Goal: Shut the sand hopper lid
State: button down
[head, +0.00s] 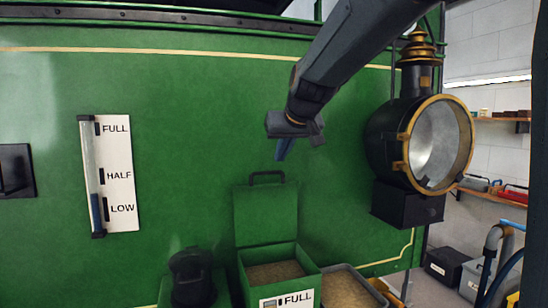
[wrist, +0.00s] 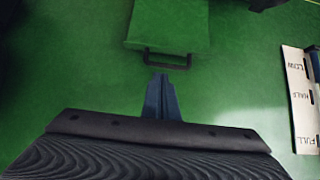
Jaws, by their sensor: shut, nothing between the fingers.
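The sand hopper (head: 281,273) is a green box at the lower middle of the head view, with sand inside and a FULL label on its front. Its lid (head: 266,214) stands open, upright against the green tram side, with a dark handle (head: 267,177) on its top edge. My gripper (head: 284,150) is shut and empty, above the handle and apart from it in the head view. In the wrist view the shut fingers (wrist: 161,98) point toward the handle (wrist: 167,60), and the lid (wrist: 168,25) shows beyond it. The hopper box is out of the wrist view.
A round brass-rimmed lamp (head: 438,143) juts out to the right of my gripper. A FULL/HALF/LOW gauge (head: 119,173) is on the panel at left. A dark object (head: 192,278) stands left of the hopper, and a tray of sand (head: 346,288) stands right of it.

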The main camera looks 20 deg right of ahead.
aim_at(273, 172)
jog(key=p+x, duration=0.1)
jog(key=x, duration=0.2)
jog(key=w+r+p+x, duration=0.1)
jog(key=x, duration=0.2)
jog(key=p+x, duration=0.1)
jog(key=x, duration=0.2)
jog(key=shift+w+d+r+p, duration=0.1)
jog(key=shift+w+r+p, duration=0.1)
jog(key=shift+p, duration=0.15)
jog(key=shift+s+f+t+b, duration=0.15)
jog(key=shift+t+b, duration=0.15)
jog(key=shift+b, duration=0.25)
